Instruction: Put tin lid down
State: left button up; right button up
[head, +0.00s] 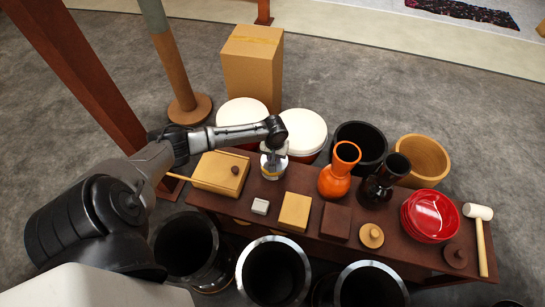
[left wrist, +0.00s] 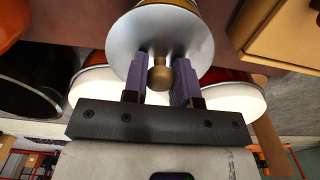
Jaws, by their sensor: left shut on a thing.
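The tin lid (left wrist: 122,42) is a silver disc with a brass knob (left wrist: 159,76). In the left wrist view my left gripper (left wrist: 161,70) has its two purple fingers on either side of the knob and is shut on it. A gold rim shows behind the disc. In the head view my left gripper (head: 273,152) points down over a small pale tin (head: 272,174) on the dark wood table (head: 313,183). The gripper hides most of the lid there, and I cannot tell whether lid and tin touch. My right gripper is not in view.
A wooden box (head: 218,173) stands left of the tin, with a grey block (head: 260,206) in front. An orange vase (head: 335,183), a black vase (head: 374,190) and red bowls (head: 431,216) stand to the right. White-topped drums (head: 303,128) stand close behind.

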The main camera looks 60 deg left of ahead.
pick_arm(q)
jog(key=w+d+r+p, duration=0.3)
jog(key=d+r+p, duration=0.15)
jog(key=d, duration=0.45)
jog(key=b, duration=0.7)
send_over(301, 176)
notch_tip(301, 176, down, 3)
notch_tip(301, 176, down, 9)
jog(key=b, duration=0.6)
jog(key=shift+s+d+f, duration=0.1)
jog(key=shift+f, duration=0.05)
jog(key=shift+f, duration=0.1)
jog(key=o, duration=0.9)
